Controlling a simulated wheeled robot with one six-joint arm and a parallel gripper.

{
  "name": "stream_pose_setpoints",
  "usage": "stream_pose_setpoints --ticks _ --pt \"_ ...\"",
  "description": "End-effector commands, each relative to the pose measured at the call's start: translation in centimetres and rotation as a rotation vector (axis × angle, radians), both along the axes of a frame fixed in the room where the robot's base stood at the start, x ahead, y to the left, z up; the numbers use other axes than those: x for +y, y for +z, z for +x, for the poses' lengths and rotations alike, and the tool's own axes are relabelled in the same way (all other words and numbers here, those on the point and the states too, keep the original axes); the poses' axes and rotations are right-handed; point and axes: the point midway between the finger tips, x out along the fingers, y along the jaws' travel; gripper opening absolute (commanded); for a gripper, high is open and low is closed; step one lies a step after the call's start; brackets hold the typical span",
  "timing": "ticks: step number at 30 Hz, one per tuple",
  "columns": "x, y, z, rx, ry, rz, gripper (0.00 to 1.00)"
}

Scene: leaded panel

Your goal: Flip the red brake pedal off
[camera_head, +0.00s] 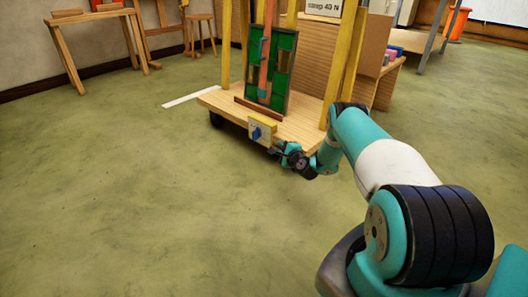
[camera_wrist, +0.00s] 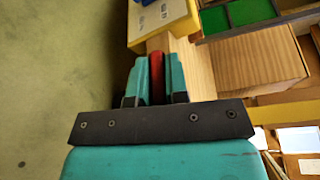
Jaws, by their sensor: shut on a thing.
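My gripper (camera_head: 285,150) is at the front edge of a wooden cart (camera_head: 310,131), low and just right of a yellow box with a blue knob (camera_head: 262,131). In the wrist view, the two teal fingers of my gripper (camera_wrist: 157,75) are shut on the red brake pedal (camera_wrist: 157,70), which shows as a narrow red strip between them. The pedal's lower part is hidden by the fingers and the dark gripper body. In the head view I cannot make out the pedal; my gripper covers that spot.
A green leaded panel (camera_head: 283,75) stands upright on the cart between yellow posts (camera_head: 333,60). A wooden shelf unit (camera_head: 385,85) stands behind right. A trestle (camera_head: 100,35) and a stool (camera_head: 203,30) are at the back left. The green floor left and in front is clear.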

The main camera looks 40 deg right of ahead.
Motion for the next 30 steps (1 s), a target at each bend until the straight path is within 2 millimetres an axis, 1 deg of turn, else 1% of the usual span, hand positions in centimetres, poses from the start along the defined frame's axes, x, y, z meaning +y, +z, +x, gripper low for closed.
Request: stream_pose_setpoints --ticks 1,4,14,15,17,18,26,30 --pt "-0.45 -0.04 -0.34 0.003 -0.006 0.011 0.00" --pt "-0.97 -0.01 -0.59 0.005 -0.012 0.020 0.00" --pt "-1.13 -0.02 -0.64 0.004 -0.016 0.022 0.00" --pt "-1.13 -0.02 -0.64 0.004 -0.016 0.022 0.17" --pt "-1.11 -0.01 -0.62 0.004 -0.016 0.022 0.31" --pt "-1.08 0.00 -0.59 0.004 -0.015 0.021 0.40" --pt "-0.89 0.05 -0.47 0.004 -0.012 0.019 0.40" --pt "-0.73 0.28 -1.22 0.006 -0.012 0.021 0.40"
